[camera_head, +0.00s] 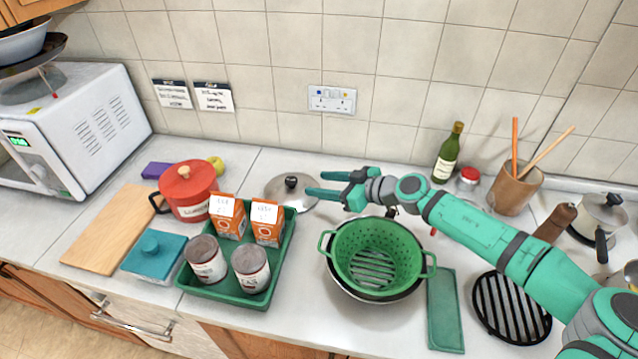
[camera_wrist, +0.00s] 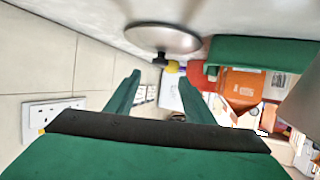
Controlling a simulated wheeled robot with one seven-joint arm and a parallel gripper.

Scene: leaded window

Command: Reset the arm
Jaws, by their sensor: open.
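My green arm (camera_head: 490,245) reaches in from the right over the counter. My gripper (camera_head: 312,183) points left, above the counter behind the green colander and near the metal pan lid. Its two fingers are apart with nothing between them. In the wrist view the open fingers of my gripper (camera_wrist: 155,88) also show, with the wall on the left and the lid (camera_wrist: 163,38) above them.
A green colander (camera_head: 345,248) sits in a pan below my arm. A green tray (camera_head: 190,299) holds two cans and two orange cartons. A red pot (camera_head: 188,192), metal lid (camera_head: 272,189), green bottle (camera_head: 447,155) and utensil pot (camera_head: 512,190) stand around. The tiled wall is close behind.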

